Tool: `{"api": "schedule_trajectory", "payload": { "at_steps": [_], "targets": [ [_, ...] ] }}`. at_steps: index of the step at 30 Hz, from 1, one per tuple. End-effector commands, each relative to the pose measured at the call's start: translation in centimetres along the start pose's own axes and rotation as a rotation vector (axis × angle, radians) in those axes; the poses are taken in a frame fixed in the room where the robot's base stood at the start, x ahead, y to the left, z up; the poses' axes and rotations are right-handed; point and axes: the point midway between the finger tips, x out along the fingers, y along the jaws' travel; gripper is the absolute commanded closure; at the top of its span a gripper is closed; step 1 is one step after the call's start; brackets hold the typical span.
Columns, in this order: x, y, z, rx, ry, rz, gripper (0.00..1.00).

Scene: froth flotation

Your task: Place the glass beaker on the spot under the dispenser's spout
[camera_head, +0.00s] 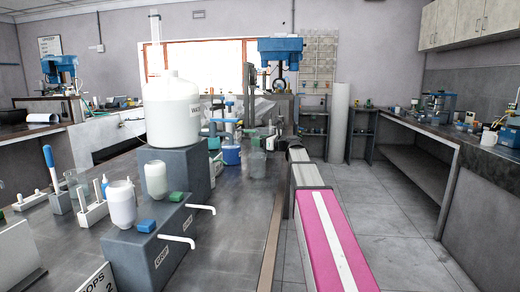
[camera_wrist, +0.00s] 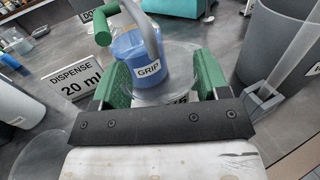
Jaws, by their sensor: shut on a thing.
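In the wrist view my gripper (camera_wrist: 162,82) has its two green fingers closed on the clear glass beaker (camera_wrist: 183,88), whose round rim shows between them. A blue container (camera_wrist: 150,50) marked GRIP shows through and beyond the glass. A grey bent tube (camera_wrist: 153,30) and a green handle (camera_wrist: 104,27) rise near it; I cannot tell whether the tube is the dispenser's spout. In the head view a glass vessel (camera_head: 257,164) stands out beside the blue container (camera_head: 231,153); my fingers are too small to make out there.
A sign (camera_wrist: 77,82) reading DISPENSE 20 ml is left of my gripper. A grey bin-like vessel (camera_wrist: 282,45) is on the right. In the head view a large white tank (camera_head: 172,112) and a grey box (camera_head: 148,248) with white spouts stand nearer on the bench.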

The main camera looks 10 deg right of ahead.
Motion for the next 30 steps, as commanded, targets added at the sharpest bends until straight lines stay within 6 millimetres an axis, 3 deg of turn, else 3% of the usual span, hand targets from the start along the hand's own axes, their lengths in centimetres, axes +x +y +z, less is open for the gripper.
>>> {"api": "schedule_trajectory", "payload": {
  "at_steps": [9, 20, 21, 23, 30],
  "targets": [
    [0.0, 0.0, -3.3, 0.002, 0.0, 0.0, 0.57],
    [0.0, 0.0, -3.7, 0.001, 0.0, 0.0, 0.57],
    [0.0, 0.0, -3.7, 0.0, 0.0, 0.0, 0.22],
    [0.0, 0.0, -3.6, 0.0, 0.0, 0.001, 0.06],
    [0.0, 0.0, -3.6, 0.0, 0.0, 0.001, 0.06]
  ]
}}
